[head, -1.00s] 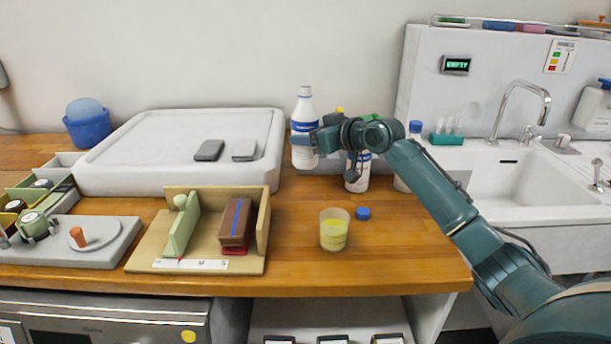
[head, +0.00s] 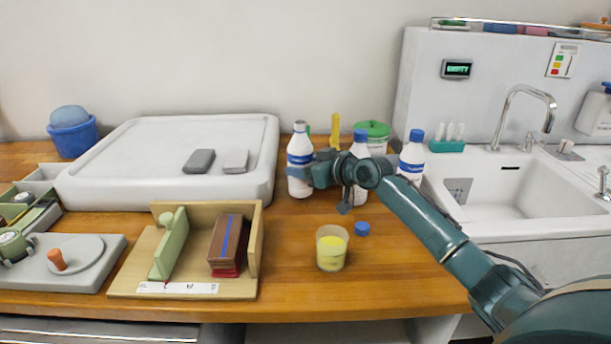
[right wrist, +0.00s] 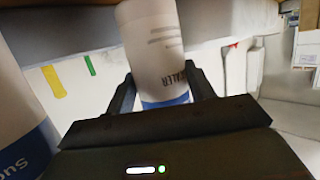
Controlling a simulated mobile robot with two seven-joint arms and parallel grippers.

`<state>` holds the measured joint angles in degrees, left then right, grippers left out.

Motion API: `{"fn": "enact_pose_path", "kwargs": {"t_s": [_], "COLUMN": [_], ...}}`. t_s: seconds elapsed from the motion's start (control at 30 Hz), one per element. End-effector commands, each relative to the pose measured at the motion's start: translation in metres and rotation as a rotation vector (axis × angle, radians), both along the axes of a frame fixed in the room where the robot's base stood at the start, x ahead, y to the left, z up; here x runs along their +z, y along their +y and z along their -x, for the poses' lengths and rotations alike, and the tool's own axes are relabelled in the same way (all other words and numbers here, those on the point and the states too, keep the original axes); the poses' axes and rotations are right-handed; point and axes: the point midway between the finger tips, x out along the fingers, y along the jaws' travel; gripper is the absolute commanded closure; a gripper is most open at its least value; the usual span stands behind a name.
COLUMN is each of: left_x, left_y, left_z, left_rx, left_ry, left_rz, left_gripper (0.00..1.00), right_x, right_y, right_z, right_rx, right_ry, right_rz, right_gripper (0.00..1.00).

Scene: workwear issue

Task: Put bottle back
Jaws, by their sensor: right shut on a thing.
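My right gripper (head: 303,175) is shut on a white bottle (head: 300,153) with a blue label band. The bottle is upright, at the back of the wooden counter, and seems to stand on it. In the right wrist view the bottle (right wrist: 155,50) sits between the two fingers. A loose blue cap (head: 362,229) lies on the counter beside a clear cup of yellow liquid (head: 331,254). Two similar bottles with blue caps stand to the right, one (head: 361,142) partly hidden by my arm, the other (head: 412,157) near the sink. My left gripper is out of view.
A green-lidded container (head: 374,130) and a yellow object (head: 335,130) stand behind the bottles. A large white tray (head: 130,150) is to the left. A wooden stand (head: 185,287) with brown and green blocks is in front.

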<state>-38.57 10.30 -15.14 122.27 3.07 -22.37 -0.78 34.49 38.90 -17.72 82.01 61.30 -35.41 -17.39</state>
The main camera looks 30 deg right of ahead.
Motion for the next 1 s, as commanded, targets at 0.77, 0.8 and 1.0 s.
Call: {"fn": "enact_pose_path", "kwargs": {"t_s": [0.77,0.8,1.0], "left_x": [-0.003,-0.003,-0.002], "left_y": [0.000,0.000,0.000], "left_z": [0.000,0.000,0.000], "left_rx": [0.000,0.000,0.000], "left_ry": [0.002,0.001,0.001], "left_rz": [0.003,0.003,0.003], "left_gripper": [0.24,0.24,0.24], "right_x": [-0.026,-0.026,-0.026], "right_y": [0.000,0.000,0.000], "right_z": [0.000,0.000,0.000], "right_rx": [0.000,0.000,0.000], "right_ry": [0.001,0.001,0.001], "right_rz": [-0.001,-0.001,-0.001], "right_gripper": [0.27,0.24,0.24]}}
